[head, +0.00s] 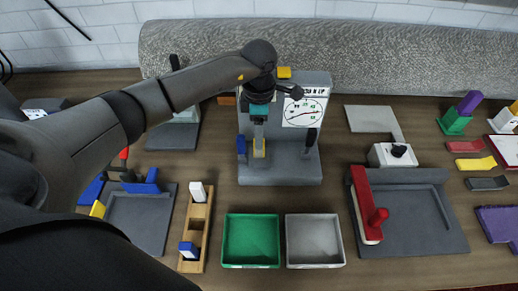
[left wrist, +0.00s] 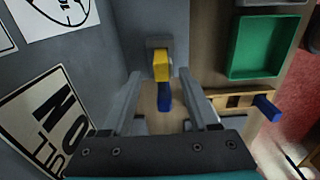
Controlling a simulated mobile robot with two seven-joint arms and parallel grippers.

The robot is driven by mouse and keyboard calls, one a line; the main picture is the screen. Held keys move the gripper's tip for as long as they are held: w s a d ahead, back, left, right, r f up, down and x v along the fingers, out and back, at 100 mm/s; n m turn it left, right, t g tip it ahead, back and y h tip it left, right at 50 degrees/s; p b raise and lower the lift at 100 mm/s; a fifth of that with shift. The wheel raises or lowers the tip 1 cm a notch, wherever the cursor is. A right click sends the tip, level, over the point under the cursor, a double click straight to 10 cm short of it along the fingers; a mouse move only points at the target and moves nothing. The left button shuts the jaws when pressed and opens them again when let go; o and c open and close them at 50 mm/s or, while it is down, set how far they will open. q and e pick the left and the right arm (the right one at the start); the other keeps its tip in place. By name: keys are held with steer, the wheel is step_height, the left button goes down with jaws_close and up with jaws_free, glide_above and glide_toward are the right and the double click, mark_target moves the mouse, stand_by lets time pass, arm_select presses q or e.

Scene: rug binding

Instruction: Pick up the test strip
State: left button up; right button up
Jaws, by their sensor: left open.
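A grey tester (head: 280,172) with a round dial (head: 304,111) stands at the middle back of the bench. My left gripper (head: 259,143) points down in front of its upright, with its fingers spread. A yellow block (left wrist: 161,68) lies between the fingertips in the left wrist view, with clear gaps on both sides. It also shows below the gripper in the head view (head: 259,149). A blue piece (left wrist: 164,97) is beside it, at the tester's left (head: 241,145). I cannot tell whether either is the test strip. My right gripper is out of view.
A green tray (head: 228,259) and a grey tray (head: 317,265) stand in front. A wooden rack (head: 195,222) holds white and blue blocks. A red-handled fixture (head: 367,205) is right. Loose red (head: 465,146), yellow (head: 476,163) and grey (head: 487,183) pieces lie far right.

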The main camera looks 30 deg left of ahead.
arm_select(q)
steer(key=shift+f, duration=1.9)
jaws_close()
